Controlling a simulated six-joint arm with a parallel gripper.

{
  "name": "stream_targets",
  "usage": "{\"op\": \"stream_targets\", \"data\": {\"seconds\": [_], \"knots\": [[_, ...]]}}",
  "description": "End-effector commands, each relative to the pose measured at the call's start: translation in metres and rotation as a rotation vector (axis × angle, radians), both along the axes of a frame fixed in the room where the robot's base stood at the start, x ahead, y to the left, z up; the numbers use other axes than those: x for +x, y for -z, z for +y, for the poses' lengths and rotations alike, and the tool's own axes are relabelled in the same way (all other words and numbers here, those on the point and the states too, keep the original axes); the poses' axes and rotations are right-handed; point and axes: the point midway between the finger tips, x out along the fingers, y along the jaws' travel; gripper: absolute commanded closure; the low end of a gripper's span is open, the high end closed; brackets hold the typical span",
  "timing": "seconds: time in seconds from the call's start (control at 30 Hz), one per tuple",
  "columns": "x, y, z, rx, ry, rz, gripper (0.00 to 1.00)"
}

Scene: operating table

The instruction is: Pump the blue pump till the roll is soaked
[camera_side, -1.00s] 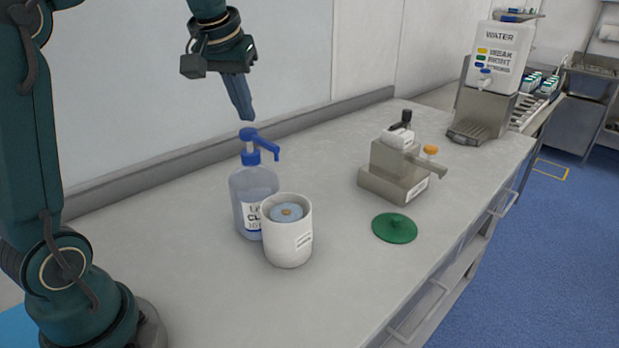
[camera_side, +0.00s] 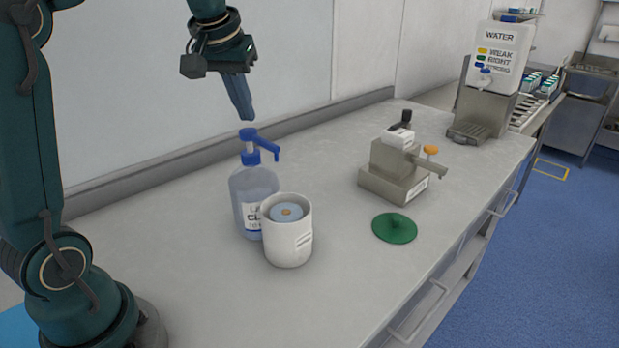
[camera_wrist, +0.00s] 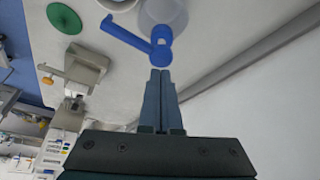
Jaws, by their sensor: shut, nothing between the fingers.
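The blue pump (camera_side: 250,145) tops a clear bottle (camera_side: 254,192) of bluish liquid standing upright on the counter. Its nozzle points right, over the back of the white tub. In the wrist view the pump head (camera_wrist: 160,54) is just beyond the fingertips. The roll (camera_side: 287,213) sits inside the open white tub (camera_side: 289,245) and shows a light blue top with a brown centre. My gripper (camera_side: 246,117) is shut and empty, pointing down just above the pump head. The fingertips also show in the wrist view (camera_wrist: 161,73). I cannot tell for certain whether they touch the pump.
A green lid (camera_side: 394,228) lies flat on the counter right of the tub. A grey metal dispenser (camera_side: 393,180) stands behind it. A water container (camera_side: 500,55) stands at the far right. The wall runs along the counter's back. The front of the counter is clear.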

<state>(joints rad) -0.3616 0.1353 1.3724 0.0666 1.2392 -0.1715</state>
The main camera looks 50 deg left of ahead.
Motion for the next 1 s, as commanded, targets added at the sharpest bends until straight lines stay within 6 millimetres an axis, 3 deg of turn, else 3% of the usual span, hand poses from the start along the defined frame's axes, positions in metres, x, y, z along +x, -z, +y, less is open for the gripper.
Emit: {"op": "stream_targets", "data": {"seconds": [0.37,1.0], "knots": [[0.000,0.003,0.000,0.000,0.000,0.000,1.00],[0.000,0.028,0.000,0.000,0.000,0.002,1.00]]}}
